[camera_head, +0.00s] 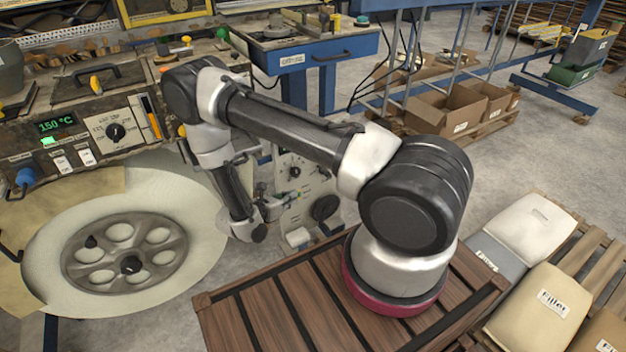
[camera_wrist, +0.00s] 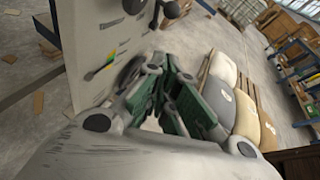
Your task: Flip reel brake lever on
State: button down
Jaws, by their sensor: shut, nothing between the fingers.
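My gripper (camera_head: 275,208) is at the face of a light upright panel (camera_head: 298,170) in the head view. In the wrist view its green-padded fingers (camera_wrist: 182,105) are shut with nothing between them. The panel (camera_wrist: 95,35) stands on the left there, with a small green, yellow and red marking (camera_wrist: 100,68) beside a dark round part (camera_wrist: 130,70). In the head view a dark round knob (camera_head: 326,207) is on the panel, right of my gripper. I cannot tell which part is the reel brake lever; my arm hides some of the panel. Contact with the panel is unclear.
A large pale reel with a grey spoked hub (camera_head: 125,255) lies at the left. A control box with a green display (camera_head: 58,125) is above it. A blue workbench (camera_head: 315,62) stands behind. Filler bags (camera_head: 545,305) lie at the right, also seen in the wrist view (camera_wrist: 245,115).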

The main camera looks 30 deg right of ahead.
jog(key=shift+d, duration=0.1)
jog(key=r+x, duration=0.2)
jog(key=x, duration=1)
jog(key=shift+w+d+r, duration=0.25)
jog(key=shift+w+d, duration=0.25)
jog(key=shift+d, duration=0.15)
jog(key=shift+r, duration=0.1)
jog(key=shift+d+r+y, duration=0.2)
jog(key=shift+r+y, duration=0.1)
